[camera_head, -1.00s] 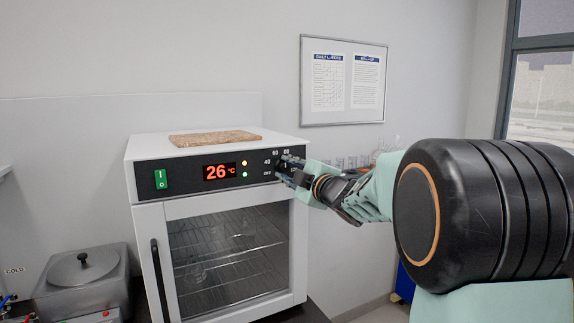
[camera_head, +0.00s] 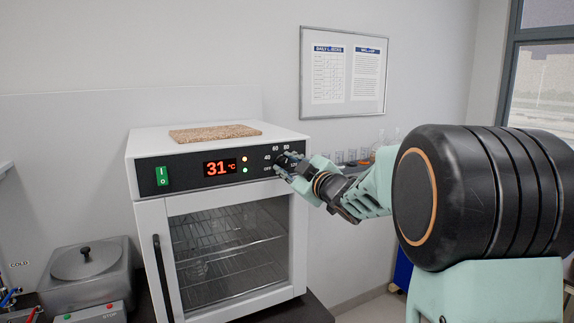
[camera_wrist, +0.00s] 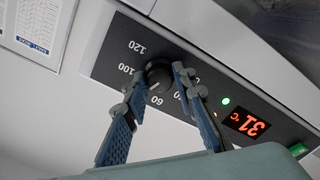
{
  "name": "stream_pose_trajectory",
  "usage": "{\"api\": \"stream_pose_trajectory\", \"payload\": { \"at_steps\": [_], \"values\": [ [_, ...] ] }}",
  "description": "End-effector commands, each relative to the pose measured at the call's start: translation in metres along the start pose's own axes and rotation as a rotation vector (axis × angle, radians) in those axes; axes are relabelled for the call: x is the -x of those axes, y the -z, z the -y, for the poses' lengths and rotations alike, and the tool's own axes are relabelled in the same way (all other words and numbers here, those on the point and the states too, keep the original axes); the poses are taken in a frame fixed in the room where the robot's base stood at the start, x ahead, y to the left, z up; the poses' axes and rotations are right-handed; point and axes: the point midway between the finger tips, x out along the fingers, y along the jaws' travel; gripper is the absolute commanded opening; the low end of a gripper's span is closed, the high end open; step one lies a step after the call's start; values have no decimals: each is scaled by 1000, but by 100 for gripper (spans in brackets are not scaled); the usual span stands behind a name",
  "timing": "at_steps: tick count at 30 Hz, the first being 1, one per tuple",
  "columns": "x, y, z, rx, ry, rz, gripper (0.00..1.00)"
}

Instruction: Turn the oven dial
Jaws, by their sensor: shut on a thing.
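The white oven (camera_head: 150,220) stands on a dark bench, its door shut and wire racks showing through the glass. The black oven dial (camera_wrist: 158,74) sits on the dark front panel (camera_wrist: 110,50), with numbers printed around it; the wrist view shows the panel upside down. My gripper (camera_wrist: 154,80) is shut on the dial, one blue-padded finger on each side. In the head view my gripper (camera_head: 285,168) covers most of the dial. The red display (camera_head: 220,168) reads 31 °C, and an orange and a green light (camera_head: 244,170) glow beside it.
A green power switch (camera_head: 162,176) is at the panel's left. A brown board (camera_head: 215,132) lies on the oven top. A grey lidded bath (camera_head: 85,270) stands at lower left. Glassware (camera_head: 352,158) is behind my arm.

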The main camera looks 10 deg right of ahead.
Motion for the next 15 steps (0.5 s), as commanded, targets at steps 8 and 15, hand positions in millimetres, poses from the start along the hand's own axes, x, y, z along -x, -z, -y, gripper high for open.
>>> {"api": "stream_pose_trajectory", "payload": {
  "at_steps": [8,15],
  "values": [
    [0,2,-1,2,-2,-3,34],
    [0,1,0,2,-1,-1,42]
  ]
}}
